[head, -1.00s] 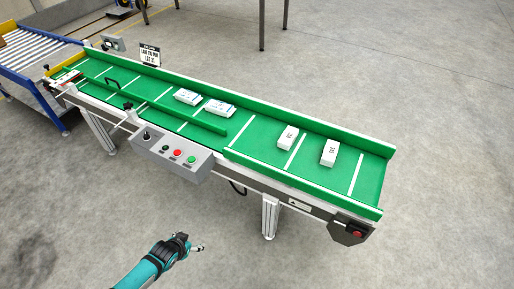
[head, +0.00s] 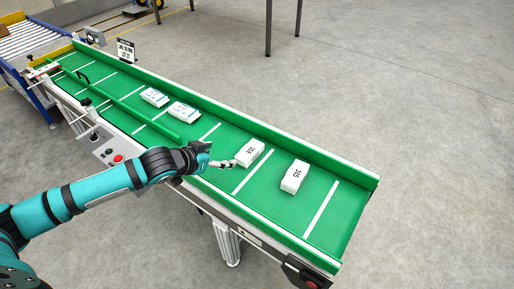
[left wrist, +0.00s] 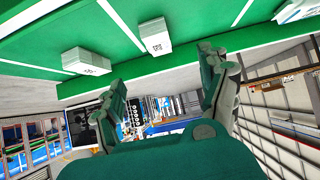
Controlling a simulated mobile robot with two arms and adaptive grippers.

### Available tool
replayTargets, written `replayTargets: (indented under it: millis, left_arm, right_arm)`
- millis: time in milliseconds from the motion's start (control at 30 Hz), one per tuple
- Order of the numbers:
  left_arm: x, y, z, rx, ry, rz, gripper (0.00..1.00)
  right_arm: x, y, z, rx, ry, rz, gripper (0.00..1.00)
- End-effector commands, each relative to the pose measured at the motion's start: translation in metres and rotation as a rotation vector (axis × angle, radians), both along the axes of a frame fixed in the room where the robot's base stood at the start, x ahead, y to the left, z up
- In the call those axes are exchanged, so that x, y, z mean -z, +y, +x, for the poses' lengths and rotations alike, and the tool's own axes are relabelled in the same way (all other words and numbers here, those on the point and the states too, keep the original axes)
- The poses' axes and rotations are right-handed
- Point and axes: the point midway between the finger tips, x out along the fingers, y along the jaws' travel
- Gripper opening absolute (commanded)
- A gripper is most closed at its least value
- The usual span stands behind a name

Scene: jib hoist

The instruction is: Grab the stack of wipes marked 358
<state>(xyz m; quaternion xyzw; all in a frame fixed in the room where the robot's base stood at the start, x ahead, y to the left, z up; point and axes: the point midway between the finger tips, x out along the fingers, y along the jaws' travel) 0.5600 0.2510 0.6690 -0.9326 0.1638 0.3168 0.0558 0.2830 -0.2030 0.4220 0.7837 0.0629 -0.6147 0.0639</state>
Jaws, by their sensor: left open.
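The white stack of wipes that appears marked 358 (head: 250,153) lies on the green conveyor belt (head: 215,180). A similar white stack that looks marked 305 (head: 294,176) lies to its right. My left gripper (head: 228,164) is open and empty, with its fingertips just left of the 358 stack in the head view; a gap in height cannot be judged there. My right gripper is not in view.
Two white-and-blue packs (head: 154,97) (head: 184,111) lie farther up the belt, beside a green guide rail (head: 130,108). Green side walls edge the belt. A control box with buttons (head: 105,148) is at the near side. A sign (head: 126,50) stands behind.

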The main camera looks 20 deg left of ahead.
Motion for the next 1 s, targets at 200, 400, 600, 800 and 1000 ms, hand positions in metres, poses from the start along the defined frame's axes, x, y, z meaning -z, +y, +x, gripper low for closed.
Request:
replayTargets:
  millis: [200, 400, 600, 800, 1000]
  left_arm:
    - [0.023, -0.010, 0.026, -0.002, 0.000, -0.004, 0.77]
    - [0.050, -0.022, 0.060, -0.001, -0.002, -0.001, 0.77]
    - [0.069, -0.030, 0.083, -0.001, 0.000, -0.001, 0.77]
    - [0.075, -0.034, 0.092, 0.001, 0.000, 0.001, 0.77]
    - [0.092, -0.047, 0.114, 0.001, -0.002, -0.001, 0.77]
  right_arm:
    - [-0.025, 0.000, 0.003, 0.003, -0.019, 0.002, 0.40]
    - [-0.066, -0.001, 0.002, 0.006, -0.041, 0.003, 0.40]
    - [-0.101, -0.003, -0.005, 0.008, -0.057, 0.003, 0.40]
    - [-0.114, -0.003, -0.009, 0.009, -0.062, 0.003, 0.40]
    - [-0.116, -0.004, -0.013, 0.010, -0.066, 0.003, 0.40]
